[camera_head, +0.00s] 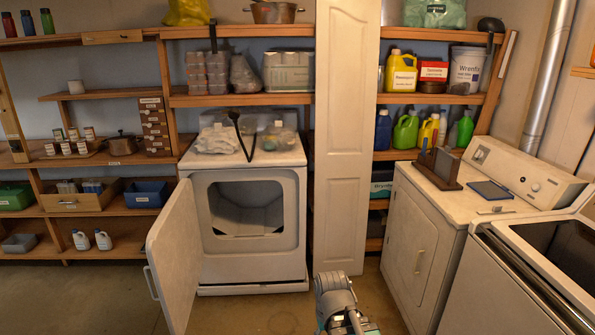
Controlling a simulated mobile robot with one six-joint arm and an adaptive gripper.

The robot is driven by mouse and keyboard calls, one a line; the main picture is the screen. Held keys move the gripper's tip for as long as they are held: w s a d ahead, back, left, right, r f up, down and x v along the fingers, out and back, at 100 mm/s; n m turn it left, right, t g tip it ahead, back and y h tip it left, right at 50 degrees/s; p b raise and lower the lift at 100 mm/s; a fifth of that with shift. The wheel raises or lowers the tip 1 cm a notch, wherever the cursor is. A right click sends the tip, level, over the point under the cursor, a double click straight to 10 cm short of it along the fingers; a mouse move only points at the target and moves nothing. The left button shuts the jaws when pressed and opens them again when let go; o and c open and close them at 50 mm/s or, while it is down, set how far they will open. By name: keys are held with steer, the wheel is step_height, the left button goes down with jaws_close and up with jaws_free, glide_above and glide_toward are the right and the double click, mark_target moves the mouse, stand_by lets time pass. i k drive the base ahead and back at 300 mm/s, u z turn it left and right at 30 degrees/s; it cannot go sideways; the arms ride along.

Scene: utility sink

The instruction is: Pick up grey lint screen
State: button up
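A flat dark grey panel with a blue edge (490,190) lies on top of the white machine (415,182) at the right. Behind it to the left, a brown wooden holder (437,170) stands on the same top, with an upright grey panel (447,163) in it. I cannot tell for sure which of the two panels is the grey lint screen. My gripper (345,314) is at the bottom centre, low in front of the machines and apart from both panels. Its fingers are not clear, so I cannot tell if it is open or shut.
A white dryer (255,178) at the centre left has its door (175,255) swung open into the room. A tall white panel (342,140) stands right of it. An open-topped washer (530,270) is at the lower right. Floor (90,290) is clear at the left.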

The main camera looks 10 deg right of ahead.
mark_target(444, 159)
steer(key=i, duration=2.95)
steer(key=z, duration=2.05)
